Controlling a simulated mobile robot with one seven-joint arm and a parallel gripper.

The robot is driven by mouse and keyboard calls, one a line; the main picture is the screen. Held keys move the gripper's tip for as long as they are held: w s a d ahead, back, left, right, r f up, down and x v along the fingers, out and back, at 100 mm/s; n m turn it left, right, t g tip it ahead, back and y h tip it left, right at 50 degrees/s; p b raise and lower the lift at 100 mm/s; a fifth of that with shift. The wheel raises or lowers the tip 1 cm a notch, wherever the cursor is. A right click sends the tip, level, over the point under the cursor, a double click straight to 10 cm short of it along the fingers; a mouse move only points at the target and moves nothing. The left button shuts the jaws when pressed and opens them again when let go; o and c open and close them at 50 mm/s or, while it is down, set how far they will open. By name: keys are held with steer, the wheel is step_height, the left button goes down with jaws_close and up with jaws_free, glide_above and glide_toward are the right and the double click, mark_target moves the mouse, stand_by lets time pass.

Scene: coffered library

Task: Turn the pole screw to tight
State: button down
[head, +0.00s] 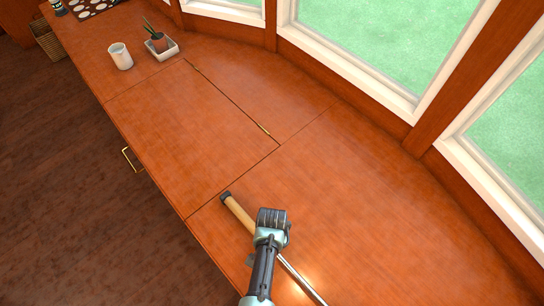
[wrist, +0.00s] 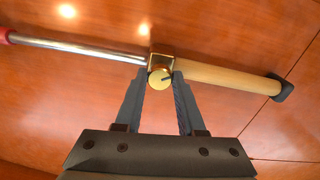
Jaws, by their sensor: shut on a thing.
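The pole lies on the wooden counter. In the head view its wooden section (head: 237,212) ends in a dark cap, and its thin metal section (head: 302,281) runs to the lower right. In the wrist view the wooden section (wrist: 228,78) is on the right and the metal rod (wrist: 75,47) on the left. A brass collar joins them, with a round brass screw (wrist: 159,79) facing my gripper. A dark mark shows on the screw's face. My gripper (wrist: 160,82) is shut on the screw, one finger on each side. In the head view my gripper (head: 271,218) hides the collar and screw.
A white mug (head: 120,56) and a potted plant in a white tray (head: 163,50) stand farther along the counter (head: 330,190). A hinged panel with brass hinges lies flush in it. Windows border the right side. The counter around the pole is clear.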

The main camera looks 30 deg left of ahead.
steer(key=m, duration=0.6)
steer(key=shift+w, duration=0.1)
steer(key=shift+m, duration=0.3)
stand_by(0.3)
steer(key=c, duration=0.5)
jaws_free()
step_height(320, 180, up, 13)
steer(key=p, duration=0.3)
steer(key=shift+p, duration=0.4)
